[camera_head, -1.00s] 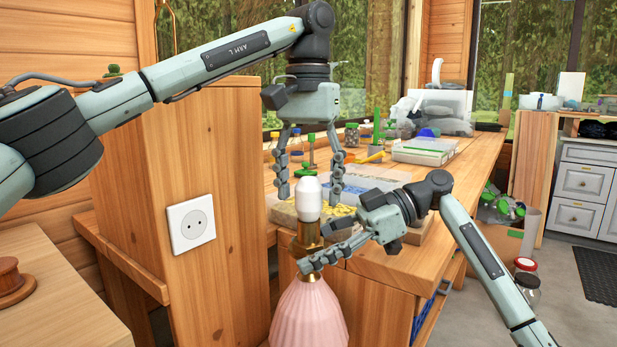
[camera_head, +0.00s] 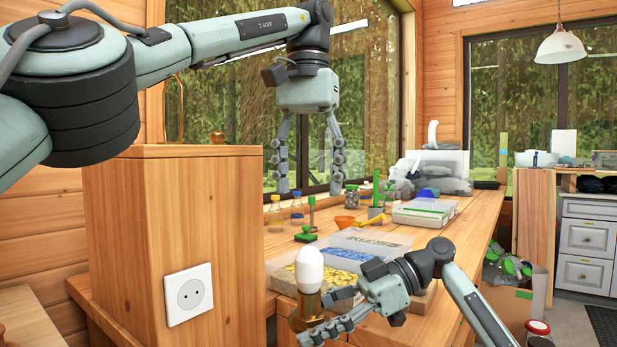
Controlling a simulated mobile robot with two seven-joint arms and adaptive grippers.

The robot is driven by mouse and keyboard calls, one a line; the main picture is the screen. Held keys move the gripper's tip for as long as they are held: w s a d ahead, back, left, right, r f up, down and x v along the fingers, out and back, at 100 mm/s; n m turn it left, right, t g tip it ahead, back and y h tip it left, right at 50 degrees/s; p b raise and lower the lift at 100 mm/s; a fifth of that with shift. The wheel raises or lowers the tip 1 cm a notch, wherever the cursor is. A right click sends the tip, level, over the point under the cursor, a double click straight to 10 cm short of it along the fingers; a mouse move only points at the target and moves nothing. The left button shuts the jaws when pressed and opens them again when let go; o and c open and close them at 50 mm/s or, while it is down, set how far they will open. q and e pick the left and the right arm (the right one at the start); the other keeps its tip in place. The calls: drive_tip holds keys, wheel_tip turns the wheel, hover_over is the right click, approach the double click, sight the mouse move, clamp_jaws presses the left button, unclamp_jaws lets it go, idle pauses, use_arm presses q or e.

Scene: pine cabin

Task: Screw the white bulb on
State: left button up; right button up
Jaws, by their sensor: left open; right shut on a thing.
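The white bulb (camera_head: 309,268) stands upright at the top of the brass lamp neck (camera_head: 304,308); I cannot tell how tightly it sits. The lamp's body is below the bottom edge of the view. My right gripper (camera_head: 318,330) is shut on the brass neck, below the bulb, its fingers lying across it. My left gripper (camera_head: 308,188) is open and empty, fingers pointing down, above the bulb and apart from it.
A wooden cabinet with a white wall socket (camera_head: 188,294) stands at left. Behind the lamp, the workbench (camera_head: 455,232) holds a tray of yellow and blue bits (camera_head: 345,262), small bottles (camera_head: 297,211), an orange funnel (camera_head: 346,223) and a white box (camera_head: 420,213). A pendant lamp (camera_head: 561,46) hangs at upper right.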

drive_tip(key=o, duration=1.7)
drive_tip(key=shift+c, duration=0.2)
